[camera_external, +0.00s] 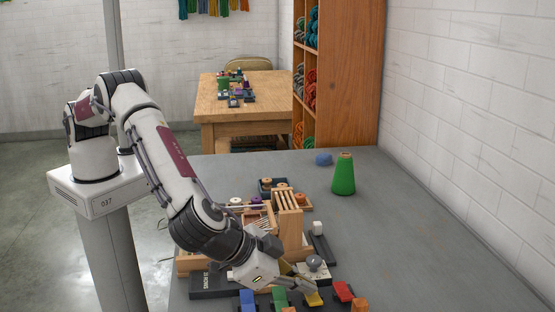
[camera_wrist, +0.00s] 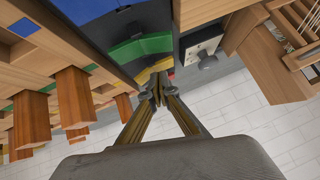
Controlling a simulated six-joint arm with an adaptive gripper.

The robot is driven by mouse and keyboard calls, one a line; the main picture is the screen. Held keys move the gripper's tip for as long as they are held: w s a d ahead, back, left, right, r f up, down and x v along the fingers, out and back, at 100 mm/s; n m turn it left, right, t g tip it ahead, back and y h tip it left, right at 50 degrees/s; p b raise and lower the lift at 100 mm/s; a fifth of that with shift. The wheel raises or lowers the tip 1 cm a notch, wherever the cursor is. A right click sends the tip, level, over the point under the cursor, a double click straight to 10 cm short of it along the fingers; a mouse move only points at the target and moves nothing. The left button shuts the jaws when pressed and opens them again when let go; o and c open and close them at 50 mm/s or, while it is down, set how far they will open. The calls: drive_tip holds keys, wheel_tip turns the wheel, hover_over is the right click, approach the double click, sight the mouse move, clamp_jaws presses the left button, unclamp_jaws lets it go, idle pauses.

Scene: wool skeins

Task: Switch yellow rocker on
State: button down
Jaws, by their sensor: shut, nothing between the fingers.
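The yellow rocker (camera_external: 314,299) sits in a row of coloured rockers near the front of the table, between the green rocker (camera_external: 280,299) and the red rocker (camera_external: 343,291). In the wrist view a small part of the yellow rocker (camera_wrist: 161,65) shows just beyond my fingertips. My gripper (camera_external: 303,286) is shut and empty, pointing down beside the yellow rocker. In the wrist view its closed fingertips (camera_wrist: 157,88) hide part of the rocker. I cannot tell whether they touch it, or which way it is tipped.
A blue rocker (camera_external: 247,300) lies left of the green one. Just behind the row are a grey knob on a plate (camera_external: 314,263) and a wooden slotted rack (camera_external: 288,213). A green yarn cone (camera_external: 344,175) stands farther back. The table's right side is clear.

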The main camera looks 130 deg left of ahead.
drive_tip(key=shift+r, duration=0.1)
drive_tip(key=shift+r, duration=0.85)
wheel_tip(320, 180, up, 2)
drive_tip(key=shift+r, duration=0.1)
drive_tip(key=s+a+v, duration=0.1)
drive_tip(key=v, duration=0.8)
drive_tip(key=shift+s+d+r, duration=0.2)
drive_tip(key=shift+d+r, duration=0.05)
drive_tip(key=shift+r, duration=0.15)
